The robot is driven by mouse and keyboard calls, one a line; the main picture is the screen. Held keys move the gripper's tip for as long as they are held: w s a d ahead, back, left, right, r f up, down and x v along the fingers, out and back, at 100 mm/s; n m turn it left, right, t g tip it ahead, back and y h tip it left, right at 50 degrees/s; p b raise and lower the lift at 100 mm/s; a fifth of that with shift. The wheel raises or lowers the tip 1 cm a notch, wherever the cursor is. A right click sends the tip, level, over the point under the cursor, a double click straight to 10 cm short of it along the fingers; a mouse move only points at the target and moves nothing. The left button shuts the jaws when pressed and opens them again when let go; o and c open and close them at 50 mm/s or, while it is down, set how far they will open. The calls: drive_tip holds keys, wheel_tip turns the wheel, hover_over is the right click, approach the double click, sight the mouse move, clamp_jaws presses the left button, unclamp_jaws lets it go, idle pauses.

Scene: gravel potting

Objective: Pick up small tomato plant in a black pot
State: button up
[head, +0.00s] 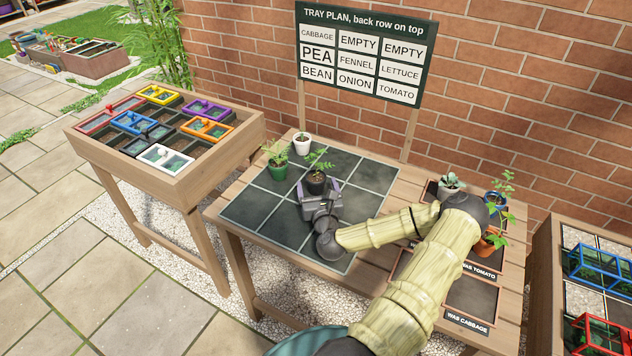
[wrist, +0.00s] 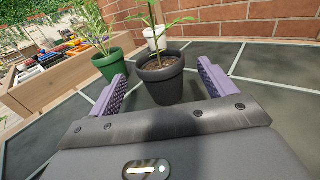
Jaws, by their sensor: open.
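The small tomato plant in a black pot (head: 316,184) stands upright on the dark tiled tray (head: 258,208) on the table. In the wrist view the black pot (wrist: 160,80) holds brown soil and a green stem whose top is cut off by the frame. My gripper (head: 320,188) is open and low over the tray, in front of the pot. In the wrist view its two purple fingers (wrist: 161,80) are on either side of the pot, with visible gaps. The pot appears at or just beyond the fingertips.
A green pot (head: 277,170) with a plant is close on the left, and a white pot (head: 302,144) stands behind. Several potted plants, including an orange pot (head: 486,246), stand at the right. A sign (head: 362,52) stands behind the table. The tray's front left is clear.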

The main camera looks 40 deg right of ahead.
sight(316, 179)
drive_tip(key=shift+w, duration=0.1)
drive_tip(key=shift+p+x, duration=0.35)
drive_tip(key=shift+x, duration=2.25)
drive_tip(key=shift+r, duration=0.15)
drive_tip(key=c, duration=1.1)
wheel_tip(316, 179, up, 10)
